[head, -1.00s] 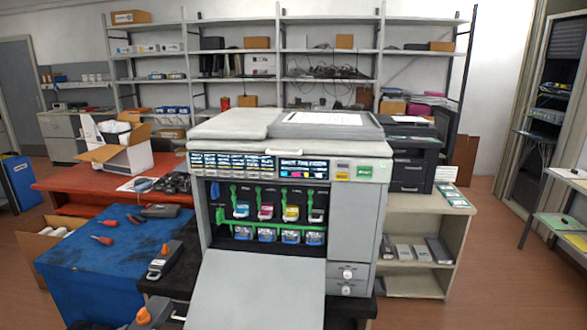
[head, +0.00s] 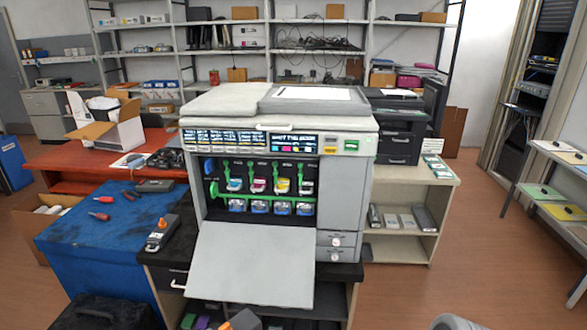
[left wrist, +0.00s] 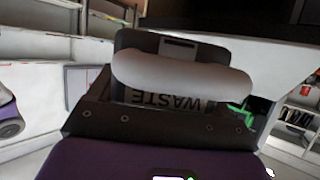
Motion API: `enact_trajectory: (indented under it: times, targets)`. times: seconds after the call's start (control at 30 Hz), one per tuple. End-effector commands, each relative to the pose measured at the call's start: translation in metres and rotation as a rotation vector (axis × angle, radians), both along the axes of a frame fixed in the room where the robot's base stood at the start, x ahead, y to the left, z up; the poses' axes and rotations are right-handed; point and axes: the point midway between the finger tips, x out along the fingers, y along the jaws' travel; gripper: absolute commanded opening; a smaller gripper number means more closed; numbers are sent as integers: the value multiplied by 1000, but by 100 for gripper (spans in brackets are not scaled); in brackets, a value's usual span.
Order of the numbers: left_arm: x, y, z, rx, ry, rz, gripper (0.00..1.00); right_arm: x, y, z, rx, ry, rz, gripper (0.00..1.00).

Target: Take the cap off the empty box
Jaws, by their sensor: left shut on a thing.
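A grey waste box with an orange cap (head: 160,235) stands on the dark counter beside the printer's left side. A second grey box (head: 243,321) with an orange part (head: 225,326) shows at the bottom edge of the head view, mostly cut off. In the left wrist view my left gripper (left wrist: 180,76) is shut on a dark box marked WASTE (left wrist: 185,102). Its pale rounded finger crosses the box front and hides part of it. The cap of this box is not visible in that view. My right gripper is not in view.
The printer (head: 280,150) stands open, its front door (head: 250,262) folded down. A blue table (head: 105,235) with red-handled tools lies to the left. A dark case (head: 105,312) is at bottom left. Shelves with boxes (head: 400,220) stand right of the printer.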

Motion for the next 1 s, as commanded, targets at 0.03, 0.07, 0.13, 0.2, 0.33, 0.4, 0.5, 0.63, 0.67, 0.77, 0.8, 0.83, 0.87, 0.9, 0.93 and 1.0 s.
enact_trajectory:
  times: [0.03,0.07,0.13,0.2,0.33,0.4,0.5,0.63,0.67,0.77,0.8,0.83,0.87,0.9,0.93,1.0]
  targets:
    - [-9,-15,8,-5,-2,-50,16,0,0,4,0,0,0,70]
    - [-13,-22,9,-2,-2,-74,16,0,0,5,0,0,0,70]
    - [-22,-33,13,-1,-2,-119,16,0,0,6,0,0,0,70]
    - [-27,-40,16,0,-2,-147,16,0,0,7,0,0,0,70]
    - [-31,-45,17,1,0,-166,16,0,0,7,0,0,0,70]
    - [-31,-46,16,0,0,-170,16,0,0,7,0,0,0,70]
    - [-29,-53,16,-3,0,-199,16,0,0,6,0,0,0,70]
    - [-25,-76,13,-6,-1,-302,16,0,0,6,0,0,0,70]
    - [-24,-82,12,-4,-1,-331,16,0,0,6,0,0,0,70]
    - [-21,-105,9,-4,-1,-443,16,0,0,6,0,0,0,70]
    - [-20,-115,7,-4,-1,-487,16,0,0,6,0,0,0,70]
    - [-19,-121,6,-3,-1,-520,16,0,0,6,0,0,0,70]
    - [-18,-127,6,-3,-1,-548,16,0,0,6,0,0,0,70]
    - [-17,-136,4,-2,-2,-587,16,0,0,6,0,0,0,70]
    - [-17,-142,4,-3,-1,-617,16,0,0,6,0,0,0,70]
    - [-14,-153,1,-1,0,-672,16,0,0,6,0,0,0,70]
